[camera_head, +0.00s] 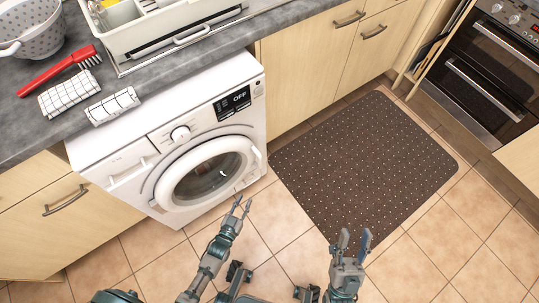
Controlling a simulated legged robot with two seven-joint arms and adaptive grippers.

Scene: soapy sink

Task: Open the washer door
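The white washer (160,130) stands under the grey counter, between wooden cabinets. Its round door (207,172) is closed, with a white ring around dark glass. A small display on the washer reads "OFF". My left gripper (240,208) is below and right of the door in the picture, apart from it, with its fingers spread and nothing between them. My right gripper (354,242) is further right, over the edge of the dark mat, with its fingers apart and empty.
A dark dotted mat (362,165) lies on the tiled floor right of the washer. An oven (485,75) stands at the far right. The counter (130,75) holds a colander (32,30), a red brush (60,70), folded cloths (70,93) and a dish rack (160,30).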

